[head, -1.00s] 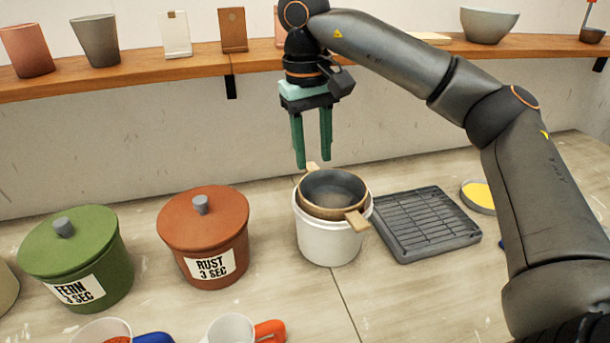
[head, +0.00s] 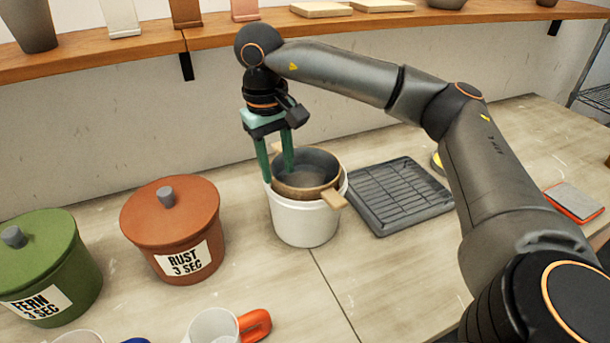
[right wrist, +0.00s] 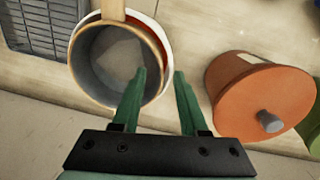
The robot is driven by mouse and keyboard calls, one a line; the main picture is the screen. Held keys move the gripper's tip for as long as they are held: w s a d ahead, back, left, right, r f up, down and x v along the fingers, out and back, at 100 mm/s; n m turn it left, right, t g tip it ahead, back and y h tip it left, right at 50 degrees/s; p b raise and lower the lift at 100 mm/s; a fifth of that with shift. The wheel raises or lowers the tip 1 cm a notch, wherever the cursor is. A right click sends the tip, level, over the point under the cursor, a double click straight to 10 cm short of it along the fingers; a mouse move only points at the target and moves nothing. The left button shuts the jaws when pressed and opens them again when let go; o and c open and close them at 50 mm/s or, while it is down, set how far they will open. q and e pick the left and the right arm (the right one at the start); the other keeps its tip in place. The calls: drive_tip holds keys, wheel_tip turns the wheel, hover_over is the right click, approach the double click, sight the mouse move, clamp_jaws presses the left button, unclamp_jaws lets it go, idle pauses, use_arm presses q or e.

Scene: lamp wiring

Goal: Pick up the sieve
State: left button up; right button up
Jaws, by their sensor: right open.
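The sieve (head: 318,165) is a round, dark-grey-lined bowl with a tan rim and short wooden handles. It sits in the mouth of a white bucket (head: 305,225). My right gripper (head: 277,176) is open, with green fingers pointing down at the sieve's left rim. In the right wrist view the sieve (right wrist: 110,62) lies left of centre; one finger overlaps its rim and the other is outside it, beyond the bucket's edge. I cannot tell whether the fingers touch the rim. The far handle is partly hidden behind the fingers. My left gripper is not in view.
A rust lidded pot (head: 172,228) stands left of the bucket, with a green lidded pot (head: 45,262) beyond it. A black rack tray (head: 398,195) lies close on the right. An orange-handled mug (head: 222,327) is in front. A wooden shelf (head: 215,38) runs behind.

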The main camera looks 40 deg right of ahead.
drive_tip(key=shift+d+f, duration=0.1)
drive_tip(key=shift+f, duration=1.3)
clamp_jaws()
